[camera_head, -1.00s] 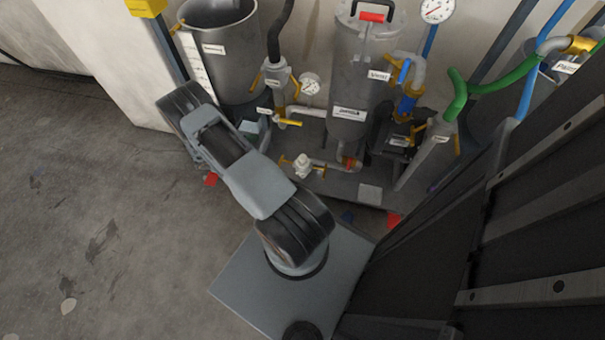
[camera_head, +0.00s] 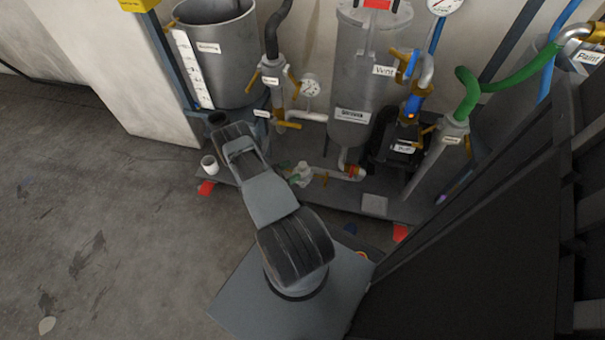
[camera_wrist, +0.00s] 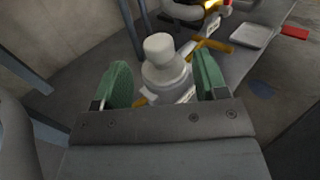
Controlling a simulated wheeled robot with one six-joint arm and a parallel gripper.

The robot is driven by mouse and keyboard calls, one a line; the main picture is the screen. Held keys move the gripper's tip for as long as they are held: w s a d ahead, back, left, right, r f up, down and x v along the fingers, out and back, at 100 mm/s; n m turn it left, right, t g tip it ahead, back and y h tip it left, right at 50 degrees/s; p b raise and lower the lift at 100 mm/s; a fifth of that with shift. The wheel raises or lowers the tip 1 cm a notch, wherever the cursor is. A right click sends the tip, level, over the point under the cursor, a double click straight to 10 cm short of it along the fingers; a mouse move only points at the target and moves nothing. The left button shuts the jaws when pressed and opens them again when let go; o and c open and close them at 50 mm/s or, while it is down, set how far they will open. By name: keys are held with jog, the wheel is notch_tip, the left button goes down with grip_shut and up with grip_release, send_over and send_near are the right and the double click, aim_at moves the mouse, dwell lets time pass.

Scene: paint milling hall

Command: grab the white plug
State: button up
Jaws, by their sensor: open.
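The white plug (camera_wrist: 163,67) has a rounded knob on a wider body and stands in the wrist view between my gripper's two green pads. My gripper (camera_wrist: 165,84) is open, with one pad on each side of the plug. A gap shows on both sides, and I cannot tell whether either pad touches. The head view also shows the plug (camera_head: 302,173), small and pale, on the low grey platform by the piping. My gripper (camera_head: 290,170) is partly hidden behind my arm there, with a bit of green beside the plug. The plug's lower part is hidden by the gripper in the wrist view.
A grey tank (camera_head: 366,80) and a scaled vessel (camera_head: 222,55) stand behind on the platform (camera_head: 330,190). Yellow-handled valves (camera_head: 280,85) and a green hose (camera_head: 490,85) are close by. A white cup-like piece (camera_head: 209,164) sits at the platform's left edge. Open floor lies left.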

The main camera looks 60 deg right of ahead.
aim_at(303, 164)
jog(key=shift+b+x, duration=0.95)
jog(key=shift+x, duration=1.95)
jog(key=shift+c, duration=0.4)
jog(key=c, duration=1)
